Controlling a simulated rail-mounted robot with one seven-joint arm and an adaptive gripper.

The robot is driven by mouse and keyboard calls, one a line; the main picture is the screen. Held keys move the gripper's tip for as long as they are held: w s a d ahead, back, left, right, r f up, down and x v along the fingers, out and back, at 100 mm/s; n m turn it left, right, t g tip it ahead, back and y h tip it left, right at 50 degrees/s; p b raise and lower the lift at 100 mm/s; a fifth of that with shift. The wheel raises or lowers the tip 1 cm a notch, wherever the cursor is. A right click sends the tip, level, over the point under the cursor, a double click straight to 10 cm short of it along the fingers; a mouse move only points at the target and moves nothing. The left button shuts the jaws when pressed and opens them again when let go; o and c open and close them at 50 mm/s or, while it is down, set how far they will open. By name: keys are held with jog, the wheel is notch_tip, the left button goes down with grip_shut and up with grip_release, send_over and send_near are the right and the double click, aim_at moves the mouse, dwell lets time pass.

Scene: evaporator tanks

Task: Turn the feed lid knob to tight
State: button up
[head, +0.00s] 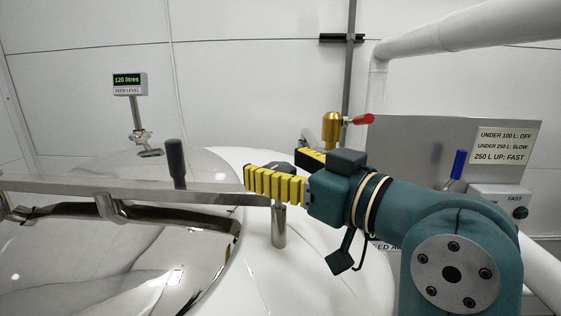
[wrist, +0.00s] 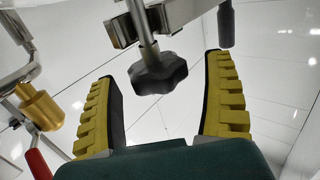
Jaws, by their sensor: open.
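The feed lid knob (wrist: 158,73) is a black, lobed knob on a metal stem in the wrist view. It lies between the two yellow ridged fingers of my gripper (wrist: 161,68), with clear gaps on both sides. In the head view my gripper (head: 277,166) is open at the right end of the lid's metal bar (head: 200,190). The polished feed lid (head: 130,265) fills the lower left.
A brass valve (head: 331,131) with a red handle (head: 364,119) stands just behind my gripper. A black upright handle (head: 175,158) rises beside the bar. A display (head: 128,84) reads 120 litres. A grey panel (head: 420,150) with a sign and a control box (head: 500,200) stand right.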

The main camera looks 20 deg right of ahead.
jog(key=c, duration=1.2)
jog(key=shift+a+m+h, duration=0.1)
jog(key=shift+m+h, duration=0.2)
jog(key=shift+h, duration=0.2)
jog(key=shift+f+m+t+h+b, duration=0.1)
jog(key=shift+m+t+h+b, duration=0.2)
jog(key=shift+m+h+b, duration=0.35)
jog(key=m+h, duration=0.1)
jog(key=h, duration=0.1)
jog(key=m+h, duration=0.2)
jog(key=h, duration=0.1)
jog(key=shift+a+h, duration=0.2)
jog(key=shift+h, duration=0.05)
jog(key=m+h, duration=0.3)
jog(key=h, duration=0.1)
jog(key=shift+g+h+p, duration=0.3)
jog(key=shift+g+h, duration=0.1)
jog(key=shift+m+g+h+p, duration=0.35)
jog(key=shift+m+g+h, duration=0.45)
jog(key=shift+m+h, duration=0.65)
jog(key=shift+d+h, duration=0.1)
jog(key=shift+h, duration=0.25)
